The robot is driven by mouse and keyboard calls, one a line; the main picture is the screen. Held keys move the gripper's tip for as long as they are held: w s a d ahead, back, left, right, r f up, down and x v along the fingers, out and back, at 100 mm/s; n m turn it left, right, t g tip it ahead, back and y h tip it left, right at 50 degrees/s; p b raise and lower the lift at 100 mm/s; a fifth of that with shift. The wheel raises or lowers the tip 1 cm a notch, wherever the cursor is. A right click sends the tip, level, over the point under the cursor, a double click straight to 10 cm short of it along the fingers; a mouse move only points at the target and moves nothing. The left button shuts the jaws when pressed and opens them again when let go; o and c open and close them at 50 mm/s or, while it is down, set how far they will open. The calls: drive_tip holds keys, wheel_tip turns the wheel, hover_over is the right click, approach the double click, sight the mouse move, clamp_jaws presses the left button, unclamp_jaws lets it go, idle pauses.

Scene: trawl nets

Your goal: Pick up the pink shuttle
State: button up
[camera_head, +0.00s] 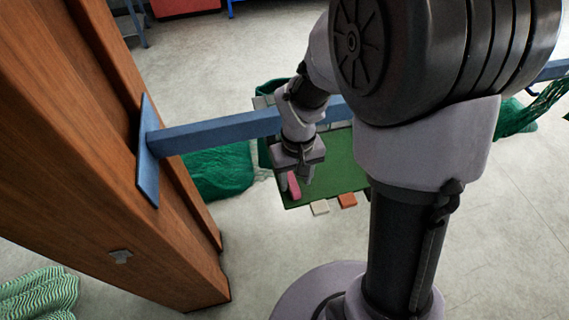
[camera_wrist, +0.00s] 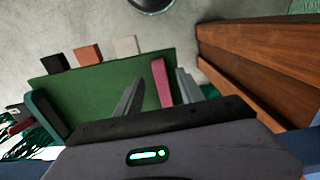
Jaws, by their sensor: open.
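The pink shuttle (camera_head: 294,186) lies on the green board (camera_head: 335,170), near its left edge in the head view. In the wrist view the pink shuttle (camera_wrist: 161,83) lies between the two fingers of my gripper (camera_wrist: 158,92), closer to the right finger. My gripper (camera_head: 294,175) is open, just over the shuttle and pointing down. I cannot tell whether a finger touches the shuttle. The shuttle's near end is hidden behind my gripper body in the wrist view.
A blue beam (camera_head: 215,132) runs across behind my wrist. A brown wooden post (camera_head: 150,190) stands at left. An orange block (camera_head: 347,200) and a pale block (camera_head: 320,207) sit along the board's front edge. Open floor lies in front.

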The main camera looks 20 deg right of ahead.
sight(295, 187)
drive_tip(key=f, duration=0.3)
drive_tip(key=f+b, duration=0.1)
drive_tip(key=f, duration=0.1)
drive_tip(key=shift+w, duration=0.3)
drive_tip(key=shift+s, duration=0.15)
drive_tip(key=shift+c, duration=0.3)
clamp_jaws()
drive_tip(key=shift+r, duration=0.1)
